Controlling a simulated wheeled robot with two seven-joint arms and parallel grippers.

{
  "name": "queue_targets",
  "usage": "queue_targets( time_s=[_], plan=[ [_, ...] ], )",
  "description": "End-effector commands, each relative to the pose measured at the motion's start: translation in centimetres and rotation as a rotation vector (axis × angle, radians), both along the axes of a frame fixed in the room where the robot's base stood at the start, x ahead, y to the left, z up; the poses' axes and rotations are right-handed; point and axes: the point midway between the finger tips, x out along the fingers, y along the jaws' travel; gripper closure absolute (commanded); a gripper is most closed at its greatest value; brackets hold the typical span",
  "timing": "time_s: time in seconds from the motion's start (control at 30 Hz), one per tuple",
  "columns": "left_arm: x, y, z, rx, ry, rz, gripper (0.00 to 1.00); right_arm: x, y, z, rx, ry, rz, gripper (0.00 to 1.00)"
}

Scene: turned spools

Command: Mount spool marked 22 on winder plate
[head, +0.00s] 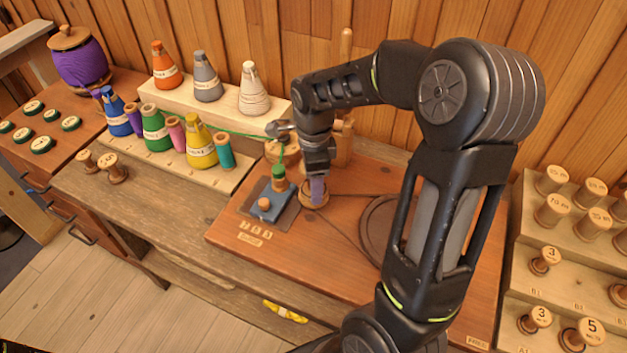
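My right gripper (318,176) points down at the winder on the reddish wooden board. Just below it is a round wooden piece (313,198) with a lilac part rising from it toward the fingers. I cannot tell whether this is a spool, the winder plate or both, and no number is legible on it. The fingers are too small and covered to show whether they are shut on it. A blue block (268,202) with a green-topped wooden peg stands just left of it. I cannot read a 22 on any spool. My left gripper is out of view.
A stepped rack (570,283) at the right holds several wooden spools, some marked 3 and 5. Coloured thread cones (200,145) stand on wooden stands behind left. Two bare wooden spools (113,170) stand on the bench. The board's front (330,270) is mostly clear.

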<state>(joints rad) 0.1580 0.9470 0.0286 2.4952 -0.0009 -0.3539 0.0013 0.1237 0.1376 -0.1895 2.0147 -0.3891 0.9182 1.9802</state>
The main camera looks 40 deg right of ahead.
Motion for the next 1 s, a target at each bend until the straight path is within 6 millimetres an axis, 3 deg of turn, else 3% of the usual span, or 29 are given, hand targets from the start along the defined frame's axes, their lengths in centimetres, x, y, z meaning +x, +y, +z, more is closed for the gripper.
queue_targets(
  time_s=[0.9, 0.93, 1.0],
  plan=[
    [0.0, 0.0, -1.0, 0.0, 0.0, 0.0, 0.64, 0.0, 0.0, -1.2, 0.0, 0.0, 0.0, 0.84],
    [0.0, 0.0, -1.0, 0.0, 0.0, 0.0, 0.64, 0.0, 0.0, -1.2, 0.0, -0.001, 0.0, 0.42],
    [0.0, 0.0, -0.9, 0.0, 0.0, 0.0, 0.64, 0.0, 0.0, -1.2, 0.0, 0.0, 0.0, 0.36]
  ],
)
